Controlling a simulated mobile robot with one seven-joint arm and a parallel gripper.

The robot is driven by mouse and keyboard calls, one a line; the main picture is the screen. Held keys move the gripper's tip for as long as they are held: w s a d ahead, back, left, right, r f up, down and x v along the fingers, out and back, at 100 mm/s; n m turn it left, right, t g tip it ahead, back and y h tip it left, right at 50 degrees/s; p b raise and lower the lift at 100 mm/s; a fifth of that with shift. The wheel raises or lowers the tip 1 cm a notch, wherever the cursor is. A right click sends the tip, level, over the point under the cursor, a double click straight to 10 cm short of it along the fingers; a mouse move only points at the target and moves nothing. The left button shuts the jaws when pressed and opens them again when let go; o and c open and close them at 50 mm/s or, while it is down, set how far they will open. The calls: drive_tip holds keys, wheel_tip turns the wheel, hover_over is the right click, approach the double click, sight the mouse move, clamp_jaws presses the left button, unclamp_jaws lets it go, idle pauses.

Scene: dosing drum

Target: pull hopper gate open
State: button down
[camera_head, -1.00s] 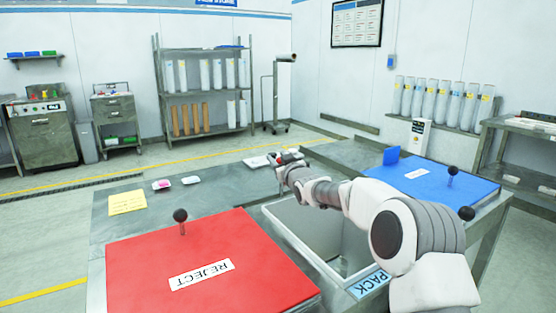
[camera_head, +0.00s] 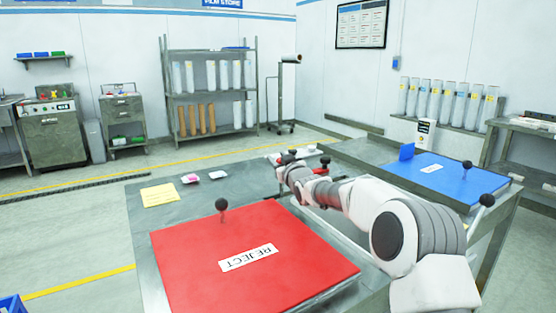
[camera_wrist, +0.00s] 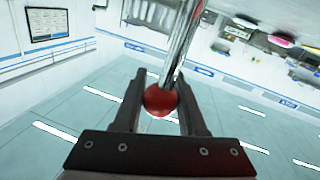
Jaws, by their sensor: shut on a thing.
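A red ball knob (camera_wrist: 160,100) on a shiny metal rod (camera_wrist: 181,45) sits between my gripper's fingers (camera_wrist: 160,108) in the wrist view. The fingers are closed on the ball, one on each side, and the rod runs up and away from it. In the head view my gripper is small at the far end of my arm, over the far part of the bench, and its grip cannot be made out. The hopper gate itself cannot be told apart in either view.
A red REJECT lid (camera_head: 215,270) with a black knob lies on the bench, left of my arm. A blue panel (camera_head: 430,180) with a black knob lies to the right. White dishes (camera_head: 218,175) and a yellow note (camera_head: 160,195) are on the bench. My arm hides much of the bin between the lids.

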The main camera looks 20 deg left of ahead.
drive_tip(key=shift+s+a, duration=0.1)
idle(0.3)
drive_tip(key=shift+c, duration=2.4)
unclamp_jaws()
drive_tip(key=shift+s, duration=0.1)
drive_tip(key=p+v, duration=0.1)
drive_tip(key=v, duration=1.6)
drive_tip(key=shift+p, duration=0.3)
